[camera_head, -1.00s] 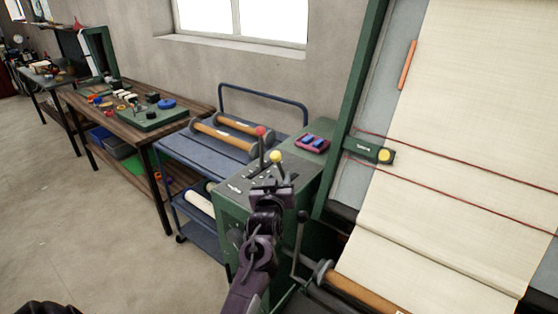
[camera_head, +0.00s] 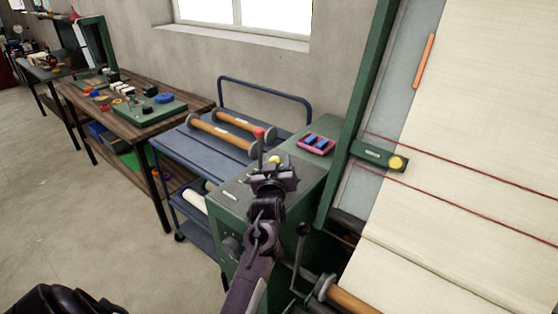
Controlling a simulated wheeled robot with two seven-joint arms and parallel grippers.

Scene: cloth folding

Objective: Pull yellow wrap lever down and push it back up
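The yellow wrap lever shows only as its round yellow knob (camera_head: 274,160), on the green machine's control box. It sits in front of and to the right of a red-knobbed lever (camera_head: 258,132), which stands upright. My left gripper (camera_head: 277,172) is over the control box, directly in front of the yellow knob in the picture. Its dark body hides the lever's shaft and the knob's lower part. I cannot tell whether the fingers touch the lever, or whether they are open or shut. My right gripper is not in view.
The green control box (camera_head: 228,208) stands beside the blue cart (camera_head: 192,141), which carries rollers. A pink tray (camera_head: 317,144) lies behind the levers. A crank handle (camera_head: 302,245) and the cream cloth (camera_head: 475,130) are at right. A workbench (camera_head: 103,112) stands at left; the floor there is clear.

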